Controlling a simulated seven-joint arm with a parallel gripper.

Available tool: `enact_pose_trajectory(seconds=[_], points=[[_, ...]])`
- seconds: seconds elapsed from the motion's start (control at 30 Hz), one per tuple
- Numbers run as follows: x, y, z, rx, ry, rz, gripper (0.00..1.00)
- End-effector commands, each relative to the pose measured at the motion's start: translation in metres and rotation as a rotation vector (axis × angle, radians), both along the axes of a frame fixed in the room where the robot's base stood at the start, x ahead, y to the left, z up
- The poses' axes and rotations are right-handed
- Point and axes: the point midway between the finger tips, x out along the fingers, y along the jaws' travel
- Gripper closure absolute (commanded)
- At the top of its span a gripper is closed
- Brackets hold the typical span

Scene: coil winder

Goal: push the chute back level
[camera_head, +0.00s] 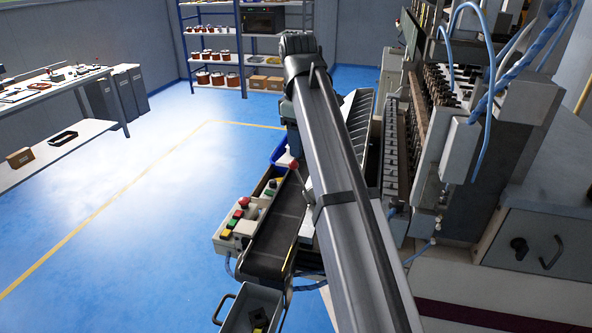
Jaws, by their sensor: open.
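A long pale, ribbed tray (354,122) runs along the front of the winding machine and looks like the chute. My own arm crosses in front of it and hides much of it, so I cannot tell whether it is level or tilted. My gripper is not in view; it may be behind my arm. No contact between it and the chute can be seen.
The coil winder (465,130), with hoses and a row of heads, fills the right side. A dark conveyor belt (275,240) and a button panel (240,222) lie left of my arm, with a grey drawer-like bin (252,308) below. Open blue floor (130,200) lies left.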

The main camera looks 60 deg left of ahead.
Motion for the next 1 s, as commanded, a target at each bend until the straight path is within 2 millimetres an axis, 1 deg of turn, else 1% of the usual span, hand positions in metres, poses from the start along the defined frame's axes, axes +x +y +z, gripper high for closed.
enact_pose_trajectory(seconds=[0.03, 0.1, 0.17, 0.27, 0.37, 0.47, 0.8, 1.0], points=[[-0.002, 0.014, 0.017, 0.008, -0.004, 0.001, 0.51], [-0.004, 0.02, 0.029, 0.014, -0.007, 0.0, 0.51], [-0.005, 0.022, 0.034, 0.018, -0.01, -0.002, 0.51], [-0.006, 0.023, 0.031, 0.018, -0.01, -0.003, 0.51], [-0.006, 0.022, 0.02, 0.018, -0.01, -0.003, 0.51], [-0.005, 0.022, 0.005, 0.017, -0.01, -0.003, 0.51], [-0.001, 0.025, -0.055, 0.017, -0.01, -0.003, 0.51], [0.001, 0.026, -0.083, 0.018, -0.01, -0.003, 0.51]])
